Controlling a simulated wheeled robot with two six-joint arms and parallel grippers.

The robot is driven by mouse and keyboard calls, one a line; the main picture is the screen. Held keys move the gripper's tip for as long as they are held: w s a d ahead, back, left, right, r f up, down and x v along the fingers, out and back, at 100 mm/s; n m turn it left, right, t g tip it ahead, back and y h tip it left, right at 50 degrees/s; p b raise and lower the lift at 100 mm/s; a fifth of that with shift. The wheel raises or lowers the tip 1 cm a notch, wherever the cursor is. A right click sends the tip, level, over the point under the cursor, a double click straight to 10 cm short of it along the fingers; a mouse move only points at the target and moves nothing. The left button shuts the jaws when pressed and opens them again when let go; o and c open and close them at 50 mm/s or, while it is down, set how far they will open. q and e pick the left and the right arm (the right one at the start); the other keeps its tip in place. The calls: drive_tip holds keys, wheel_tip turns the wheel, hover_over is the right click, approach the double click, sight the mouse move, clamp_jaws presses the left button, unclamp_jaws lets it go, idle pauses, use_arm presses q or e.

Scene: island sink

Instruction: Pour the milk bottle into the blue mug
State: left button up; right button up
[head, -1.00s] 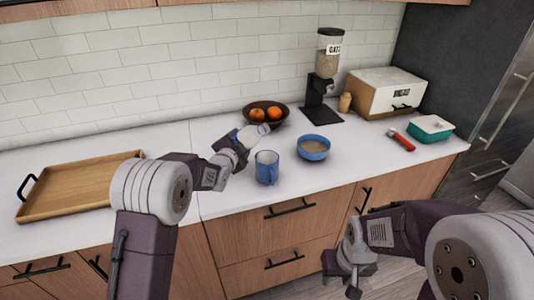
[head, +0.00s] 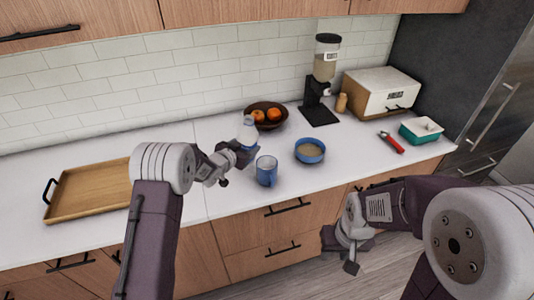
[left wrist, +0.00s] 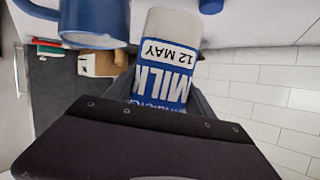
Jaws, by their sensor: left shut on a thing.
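My left gripper (head: 240,153) is shut on the milk bottle (head: 249,130), which stands close to upright just left of and behind the blue mug (head: 266,172). In the left wrist view the bottle (left wrist: 170,62) shows its blue and white label between the fingers, and the mug (left wrist: 95,20) is at the top left. The bottle is apart from the mug. My right gripper (head: 350,250) hangs in front of the drawers, away from the counter; its finger opening is unclear.
A blue bowl (head: 310,151) stands right of the mug. A fruit bowl (head: 266,113) is behind the bottle, with a dispenser (head: 322,85) farther right. A wooden tray (head: 88,194) lies left. A red-handled tool (head: 391,142) and teal container (head: 421,131) are right.

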sight(246, 136)
use_arm(q)
drive_tip(key=shift+n+h, duration=0.4)
drive_tip(key=shift+n, duration=0.2)
drive_tip(key=shift+d+r+p, duration=0.15)
drive_tip(key=shift+r+p, duration=2.2)
